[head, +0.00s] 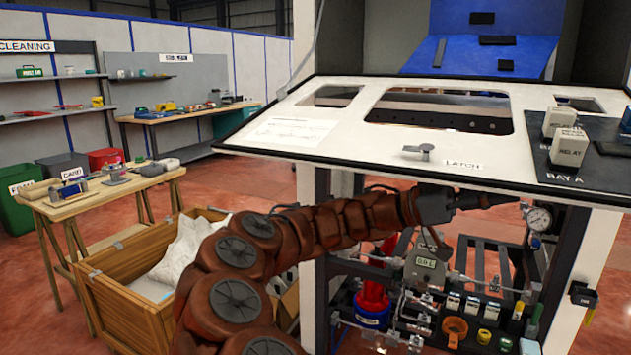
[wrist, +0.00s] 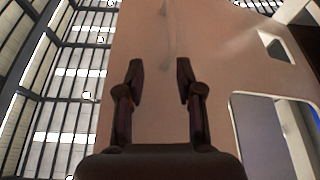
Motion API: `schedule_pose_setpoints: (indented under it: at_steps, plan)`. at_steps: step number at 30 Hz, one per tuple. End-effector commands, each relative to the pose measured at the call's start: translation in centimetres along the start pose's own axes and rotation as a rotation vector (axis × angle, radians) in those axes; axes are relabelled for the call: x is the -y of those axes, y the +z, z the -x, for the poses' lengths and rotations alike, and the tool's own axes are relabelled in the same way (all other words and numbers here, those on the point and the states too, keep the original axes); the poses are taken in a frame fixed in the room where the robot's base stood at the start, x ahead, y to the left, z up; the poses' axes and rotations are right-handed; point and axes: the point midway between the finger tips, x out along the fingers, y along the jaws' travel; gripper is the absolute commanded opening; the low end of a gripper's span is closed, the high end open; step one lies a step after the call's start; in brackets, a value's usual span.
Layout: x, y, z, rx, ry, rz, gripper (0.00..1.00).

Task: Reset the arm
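My brown segmented arm (head: 330,222) reaches from the lower middle to the right. It ends in my dark gripper (head: 492,200), just below the front edge of the white panel (head: 390,155) of the dispenser. In the wrist view, the two fingers of my gripper (wrist: 160,80) stand apart with nothing between them. Beyond them is a broad pinkish-brown surface (wrist: 170,50) with cut-outs, which looks like the panel's underside. I see no contact between the fingers and that surface.
The panel bears a latch (head: 425,150) and relay blocks (head: 570,147). Below and around my gripper are a gauge (head: 539,218), a meter (head: 426,262), a red cylinder (head: 371,302) and several small parts. A wooden crate (head: 150,318) stands left of my arm.

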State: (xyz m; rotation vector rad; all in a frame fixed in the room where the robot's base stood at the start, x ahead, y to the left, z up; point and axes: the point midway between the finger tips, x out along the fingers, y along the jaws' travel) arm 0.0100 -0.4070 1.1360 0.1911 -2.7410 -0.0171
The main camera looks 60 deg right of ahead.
Motion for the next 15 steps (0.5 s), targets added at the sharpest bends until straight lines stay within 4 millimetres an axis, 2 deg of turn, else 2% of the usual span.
schedule_pose_setpoints:
  at_steps: [8, 15]
  plan:
    - [-0.3, 0.1, 0.3, 0.027, -0.015, 0.019, 0.36]
    - [-1.9, 2.5, 1.9, 0.187, -0.089, 0.144, 0.36]
